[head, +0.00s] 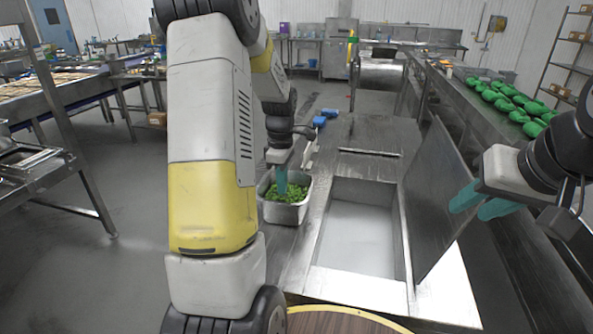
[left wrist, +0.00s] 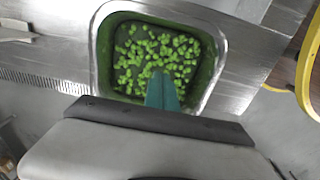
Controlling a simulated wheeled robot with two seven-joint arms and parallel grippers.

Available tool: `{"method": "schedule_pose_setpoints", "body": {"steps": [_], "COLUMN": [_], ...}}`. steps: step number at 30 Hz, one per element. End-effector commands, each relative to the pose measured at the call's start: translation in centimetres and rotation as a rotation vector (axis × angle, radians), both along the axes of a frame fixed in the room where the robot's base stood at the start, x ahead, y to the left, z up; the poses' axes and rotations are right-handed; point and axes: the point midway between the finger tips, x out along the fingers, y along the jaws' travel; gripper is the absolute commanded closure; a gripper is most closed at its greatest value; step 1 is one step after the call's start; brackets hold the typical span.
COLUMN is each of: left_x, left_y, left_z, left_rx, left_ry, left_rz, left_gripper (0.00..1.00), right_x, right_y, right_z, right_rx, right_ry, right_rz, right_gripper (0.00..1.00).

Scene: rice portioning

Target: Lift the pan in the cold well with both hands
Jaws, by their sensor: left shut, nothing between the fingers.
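A metal pan (head: 287,213) holding green pieces stands on the counter, left of the open cold well (head: 358,240). The well shows a pale bottom, and I see no pan in it. My left gripper (head: 282,190) is shut and empty, its teal fingers pointing down over the pan. In the left wrist view the fingertips (left wrist: 163,78) overlap the green pieces inside the pan (left wrist: 215,87); I cannot tell whether they touch. My right gripper (head: 472,208) is to the right of the well, beside the raised lid, with its teal fingers apart and nothing between them.
A raised metal lid (head: 437,195) leans along the well's right side. Blue objects (head: 320,121) lie on the counter's far left edge. A long counter with several green items (head: 500,95) runs at the right. A round yellow-rimmed wooden top (head: 340,322) is in front.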

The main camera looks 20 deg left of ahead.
Motion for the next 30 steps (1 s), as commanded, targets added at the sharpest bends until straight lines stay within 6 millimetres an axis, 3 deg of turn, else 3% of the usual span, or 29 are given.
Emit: {"method": "schedule_pose_setpoints", "body": {"steps": [7, 15, 30], "left_x": [-0.1, -0.2, -0.2], "left_y": [-0.1, 3.5, 4.4], "left_z": [-5.4, -5.1, -5.1], "left_rx": [-0.001, -0.001, 0.000], "left_ry": [0.005, -0.001, -0.001], "left_rz": [-0.001, 0.001, 0.001], "left_gripper": [1.00, 1.00, 1.00], "right_x": [0.0, 0.0, 0.0], "right_y": [0.0, 0.0, 0.0], "right_z": [0.0, 0.0, 0.0], "right_rx": [0.000, 0.000, 0.000], "right_ry": [0.000, 0.000, 0.000], "right_rz": [0.000, 0.000, 0.000], "right_gripper": [0.66, 0.66, 0.66]}}
